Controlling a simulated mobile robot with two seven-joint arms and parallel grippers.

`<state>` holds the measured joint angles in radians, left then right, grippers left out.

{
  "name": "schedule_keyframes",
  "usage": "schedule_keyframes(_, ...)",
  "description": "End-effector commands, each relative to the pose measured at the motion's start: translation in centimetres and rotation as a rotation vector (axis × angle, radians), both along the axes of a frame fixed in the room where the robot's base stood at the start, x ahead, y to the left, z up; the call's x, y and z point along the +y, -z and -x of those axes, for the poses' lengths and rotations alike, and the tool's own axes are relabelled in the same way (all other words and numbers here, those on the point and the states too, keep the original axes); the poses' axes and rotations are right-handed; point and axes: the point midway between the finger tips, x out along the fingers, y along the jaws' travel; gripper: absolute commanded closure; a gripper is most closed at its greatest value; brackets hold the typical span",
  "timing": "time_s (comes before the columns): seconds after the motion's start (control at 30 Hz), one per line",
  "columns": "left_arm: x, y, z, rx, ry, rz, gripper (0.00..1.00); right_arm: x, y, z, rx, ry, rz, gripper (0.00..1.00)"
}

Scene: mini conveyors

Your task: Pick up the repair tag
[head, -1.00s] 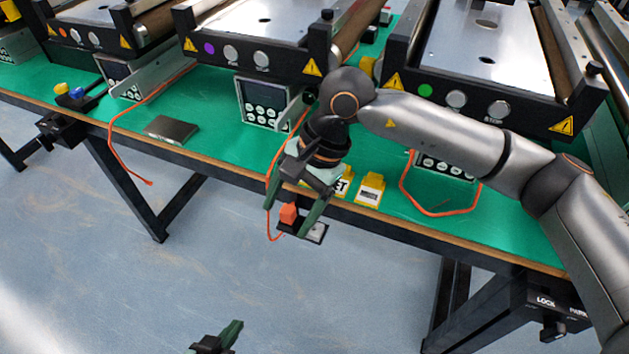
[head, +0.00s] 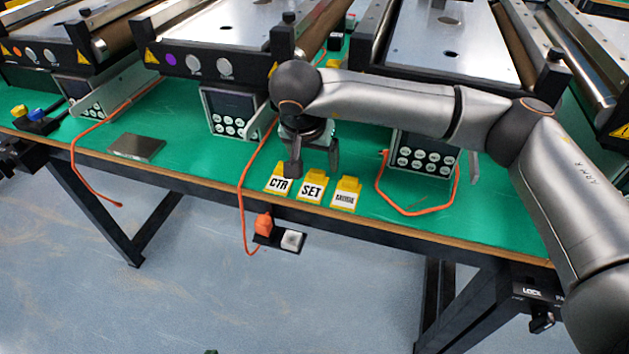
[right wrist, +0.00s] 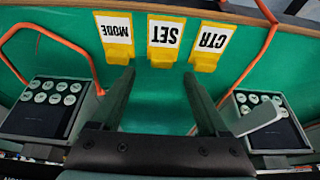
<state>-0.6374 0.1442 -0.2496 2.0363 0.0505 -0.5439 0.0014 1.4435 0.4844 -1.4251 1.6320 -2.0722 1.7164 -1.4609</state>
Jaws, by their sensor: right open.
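Three yellow tags with white labels stand in a row at the green table's front edge. They are the CTR tag (head: 278,182), the SET tag (head: 312,188) and a third tag (head: 346,194) with small blurred print. In the right wrist view they appear upside down: the MODE tag (right wrist: 115,36), the SET tag (right wrist: 165,42) and the CTR tag (right wrist: 211,46). I can read no "repair" label. My right gripper (head: 313,165) is open and empty, just behind the tags; its fingertips (right wrist: 158,76) point toward the SET tag. Only a tiny tip of my left gripper (head: 210,351) shows.
An orange cable (head: 243,190) hangs over the edge by an orange plug and a black socket (head: 266,238). Keypad boxes (head: 228,112) flank the gripper under the conveyors. A dark metal plate (head: 136,146) lies to the left. Green tabletop (head: 185,150) is free between.

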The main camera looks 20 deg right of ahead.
Motion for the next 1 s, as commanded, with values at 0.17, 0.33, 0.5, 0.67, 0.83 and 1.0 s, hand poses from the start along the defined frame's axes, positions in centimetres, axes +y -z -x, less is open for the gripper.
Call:
schedule_keyframes(0.17,0.0,0.1,0.0,0.001,-0.001,-0.001,1.00,-0.2,1.8,-0.5,0.005,0.002,0.000,0.22)
schedule_keyframes(0.33,0.1,0.3,0.0,0.003,-0.001,-0.002,1.00,-0.7,4.2,-1.4,0.005,0.002,0.000,0.22)
schedule_keyframes(0.5,0.1,0.4,0.1,0.004,-0.001,-0.002,1.00,-0.8,4.8,-1.7,0.002,0.000,-0.001,0.22)
schedule_keyframes(0.67,0.2,0.4,0.2,0.006,-0.001,-0.003,1.00,-0.8,4.7,-1.7,0.002,0.000,-0.001,0.28)
schedule_keyframes(0.83,0.2,0.4,0.2,0.006,-0.002,-0.004,1.00,-0.8,4.7,-1.7,0.002,0.000,-0.001,0.47)
schedule_keyframes(1.0,0.2,0.4,0.2,0.006,-0.002,-0.004,1.00,-0.8,4.7,-1.7,0.001,0.000,-0.002,0.66)
